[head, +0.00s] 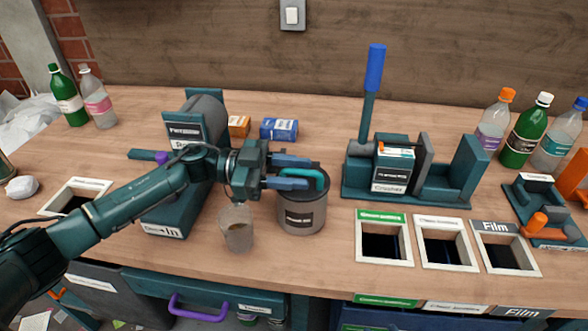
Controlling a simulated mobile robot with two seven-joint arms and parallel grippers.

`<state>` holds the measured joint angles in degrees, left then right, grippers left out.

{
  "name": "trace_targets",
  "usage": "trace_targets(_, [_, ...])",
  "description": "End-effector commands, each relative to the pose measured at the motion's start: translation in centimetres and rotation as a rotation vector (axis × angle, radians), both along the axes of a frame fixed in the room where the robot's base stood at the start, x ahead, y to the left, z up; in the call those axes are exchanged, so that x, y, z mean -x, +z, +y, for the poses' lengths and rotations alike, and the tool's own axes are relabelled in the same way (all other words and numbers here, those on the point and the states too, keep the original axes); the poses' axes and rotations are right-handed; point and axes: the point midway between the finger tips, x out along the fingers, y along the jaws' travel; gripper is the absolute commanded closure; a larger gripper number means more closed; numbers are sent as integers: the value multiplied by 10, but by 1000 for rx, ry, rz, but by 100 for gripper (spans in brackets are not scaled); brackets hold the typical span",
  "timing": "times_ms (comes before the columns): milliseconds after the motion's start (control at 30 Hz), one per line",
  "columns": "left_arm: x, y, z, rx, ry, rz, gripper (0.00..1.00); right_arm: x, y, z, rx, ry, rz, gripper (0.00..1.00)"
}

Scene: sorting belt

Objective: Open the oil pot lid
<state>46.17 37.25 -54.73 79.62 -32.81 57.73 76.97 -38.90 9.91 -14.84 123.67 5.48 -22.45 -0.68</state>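The oil pot (301,218) is a grey cylinder with a dark label, standing on the table near the middle. Its dark lid sits on top and carries a teal bar handle (321,178). My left gripper (309,173) reaches in from the left, just above the lid. Its two blue fingers are apart, one on the far side and one on the near side of the handle's left part. I cannot tell whether either finger touches the handle. The gripper hides part of the lid. My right gripper is not in view.
A translucent cup (237,228) stands just left of the pot. A drum machine (205,115) and small boxes (279,129) are behind. A crusher with a blue lever (375,68) and labelled table openings (384,243) are to the right. Bottles stand at both sides.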

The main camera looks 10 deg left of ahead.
Motion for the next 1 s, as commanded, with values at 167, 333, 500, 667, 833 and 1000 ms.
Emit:
trace_targets(167, [0, 0, -1, 0, 0, 0, 66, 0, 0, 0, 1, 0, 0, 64])
trace_targets(333, [0, 0, 0, 0, 0, 0, 76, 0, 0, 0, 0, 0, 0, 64])
trace_targets(500, [0, 0, 0, 0, 0, 0, 89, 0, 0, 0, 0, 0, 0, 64])
trace_targets(667, [0, 0, 0, -1, 1, 0, 100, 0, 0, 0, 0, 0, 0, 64])
trace_targets(833, [-1, 0, 0, -1, 1, -1, 100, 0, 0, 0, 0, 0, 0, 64])
trace_targets(1000, [-1, 0, 0, -1, 2, -1, 100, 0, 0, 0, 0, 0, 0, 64])
